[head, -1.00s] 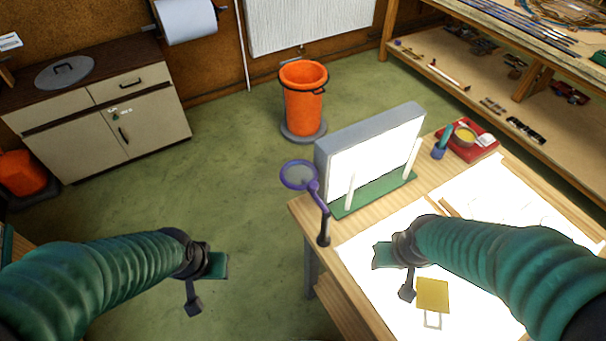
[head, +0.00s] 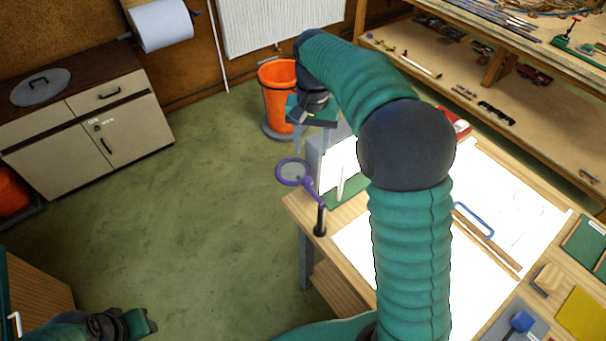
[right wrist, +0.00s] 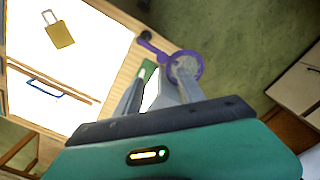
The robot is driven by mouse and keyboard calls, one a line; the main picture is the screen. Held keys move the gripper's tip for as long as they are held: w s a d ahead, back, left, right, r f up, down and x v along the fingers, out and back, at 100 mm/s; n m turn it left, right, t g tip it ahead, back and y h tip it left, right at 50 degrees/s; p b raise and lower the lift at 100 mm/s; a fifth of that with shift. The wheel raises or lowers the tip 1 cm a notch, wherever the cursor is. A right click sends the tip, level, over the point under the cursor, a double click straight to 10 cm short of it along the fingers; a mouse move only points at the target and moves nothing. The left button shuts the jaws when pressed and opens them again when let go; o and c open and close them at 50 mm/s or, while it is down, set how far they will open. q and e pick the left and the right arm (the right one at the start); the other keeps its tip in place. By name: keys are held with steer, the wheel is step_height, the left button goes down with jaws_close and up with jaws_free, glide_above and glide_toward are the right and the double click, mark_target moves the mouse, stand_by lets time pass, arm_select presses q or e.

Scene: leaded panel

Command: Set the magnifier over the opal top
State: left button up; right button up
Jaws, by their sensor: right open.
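The magnifier (head: 294,172) has a purple ring and arm on a dark post at the table's front left corner. It also shows in the right wrist view (right wrist: 148,44), its ring partly behind one finger. My right gripper (head: 311,143) is open and empty, pointing down above and behind the magnifier in the head view. It also shows in the right wrist view (right wrist: 163,82). A yellow piece with a pale loop (right wrist: 60,34) lies on the lit surface; I cannot tell whether it is the opal top. My left gripper (head: 140,322) is low at the left, its fingers unclear.
The lit surface (head: 362,255) fills the table's middle, partly hidden by my right arm. A blue-handled tool (head: 473,218) and wooden strips lie there. An orange bin (head: 275,95) stands on the floor. Shelves line the right back.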

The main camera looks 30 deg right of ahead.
glide_above(308, 178)
steer(key=d, duration=0.1)
step_height(308, 178, down, 5)
steer(key=shift+s+r, duration=0.1)
steer(key=f, duration=0.2)
steer(key=a+f+p, duration=0.1)
steer(key=f, duration=0.1)
steer(key=a+f, duration=0.1)
steer(key=f, duration=0.1)
steer(key=shift+f, duration=0.35)
steer(key=shift+d+f, duration=0.25)
steer(key=shift+d, duration=0.45)
steer(key=shift+c, duration=1.1)
steer(key=shift+d, duration=0.1)
steer(key=shift+c, duration=2.5)
steer(key=shift+a, duration=0.45)
jaws_close()
arm_select(q)
steer(key=shift+w+a+r, duration=0.15)
steer(key=shift+r, duration=0.2)
steer(key=shift+w+a+r, duration=0.1)
steer(key=shift+r, duration=0.25)
arm_select(e)
steer(key=shift+d+r, duration=0.1)
steer(key=shift+d, duration=0.05)
